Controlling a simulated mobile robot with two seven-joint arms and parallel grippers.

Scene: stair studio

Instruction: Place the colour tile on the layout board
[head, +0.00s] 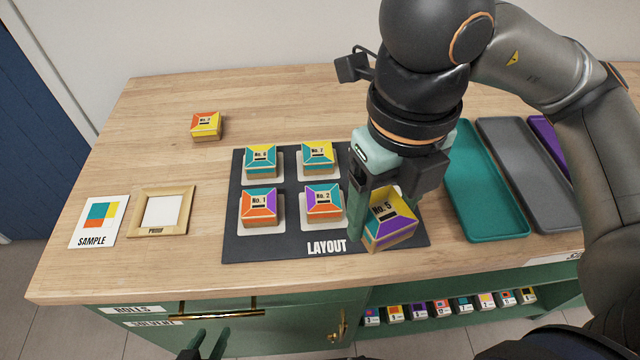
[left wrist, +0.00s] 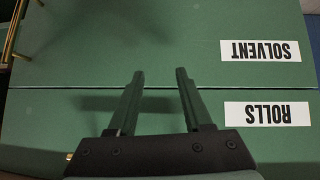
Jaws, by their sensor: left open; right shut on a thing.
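The tile No. 5 (head: 390,222), yellow and purple on top, is tilted in my right gripper (head: 378,208), which is shut on it over the lower right of the layout board. The dark layout board (head: 268,243) carries tiles No. 1 (head: 259,206), No. 2 (head: 323,202), No. 7 (head: 317,158) and another teal-topped tile (head: 261,160) on pale squares. My right gripper and arm hide the board's right column; whether tile No. 5 touches the board cannot be told. My left gripper (head: 207,342) is open and empty before the cabinet front; its fingers also show in the left wrist view (left wrist: 158,75).
An orange and yellow tile (head: 206,126) stands at the back left. A sample card (head: 99,220) and wooden frame (head: 162,211) lie at left. Teal (head: 484,185) and grey trays (head: 530,170) stand at right. More tiles sit on the shelf (head: 450,307) below.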

